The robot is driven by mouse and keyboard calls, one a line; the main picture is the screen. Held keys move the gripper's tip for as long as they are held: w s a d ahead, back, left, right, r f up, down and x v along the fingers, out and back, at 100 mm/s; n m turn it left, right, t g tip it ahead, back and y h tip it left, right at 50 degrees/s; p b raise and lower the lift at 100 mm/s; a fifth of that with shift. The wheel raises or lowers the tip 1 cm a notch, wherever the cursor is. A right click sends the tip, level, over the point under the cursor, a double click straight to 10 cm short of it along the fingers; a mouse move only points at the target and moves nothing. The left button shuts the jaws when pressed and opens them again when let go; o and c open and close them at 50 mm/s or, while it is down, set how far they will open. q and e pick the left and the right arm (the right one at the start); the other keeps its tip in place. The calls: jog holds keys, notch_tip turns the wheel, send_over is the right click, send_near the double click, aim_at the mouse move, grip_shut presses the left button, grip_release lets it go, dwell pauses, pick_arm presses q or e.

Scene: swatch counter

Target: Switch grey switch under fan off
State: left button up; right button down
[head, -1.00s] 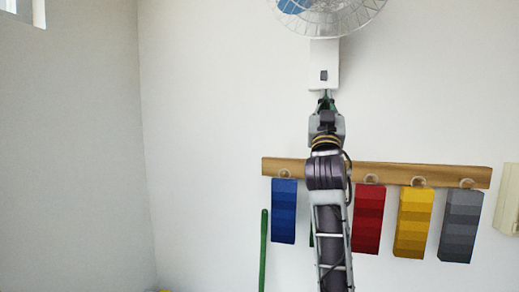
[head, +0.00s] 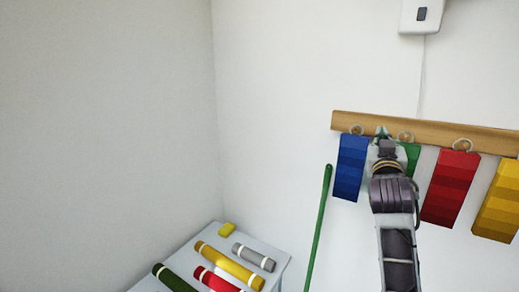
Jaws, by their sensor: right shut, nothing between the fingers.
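The grey switch (head: 422,14) sits on a white wall box (head: 412,25) at the top right edge of the head view. The fan above it is out of frame now, and the switch's on or off position is too small to tell. My right gripper (head: 382,131) is shut and empty, well below the box, in front of the wooden rail and between the blue and green swatches. My left gripper is not in view.
A wooden rail (head: 440,132) carries blue (head: 350,168), green (head: 412,156), red (head: 450,188) and yellow (head: 498,203) swatches. A green pole (head: 319,225) leans at the wall. A pale table (head: 213,239) with coloured rolls stands at lower left.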

jog(key=s+a+f+n+g+y, duration=0.1)
jog(key=s+a+f+g+y, duration=0.15)
jog(key=f, duration=0.85)
jog(key=s+a+f+n+g+y, duration=0.1)
jog(key=s+f+g, duration=0.2)
jog(key=f, duration=0.8)
jog(key=s+a+f+n+g+y, duration=0.1)
jog(key=s+a+f+g, duration=0.15)
jog(key=f, duration=0.85)
jog(key=s+a+f+n+g+y, duration=0.1)
jog(key=s+a+f+g+y, duration=0.2)
jog(key=s+f, duration=0.75)
jog(key=s+a+f+n+g+y, duration=0.1)
jog(key=s+a+f+g, duration=0.2)
jog(key=s+f+g, duration=0.7)
jog(key=s+f+t, duration=0.2)
jog(key=s+f, duration=0.1)
jog(key=f, duration=1.2)
jog(key=s+f+t, duration=0.2)
jog(key=f, duration=1.3)
jog(key=s+d+f, duration=0.2)
jog(key=s+f, duration=0.9)
jog(key=s+d+f+g+b, duration=0.1)
jog(key=s+d+f, duration=0.1)
jog(key=s+f, duration=0.8)
jog(key=shift+s+d+f+h, duration=0.2)
jog(key=shift+s+f+h, duration=0.2)
jog(key=shift+s, duration=0.7)
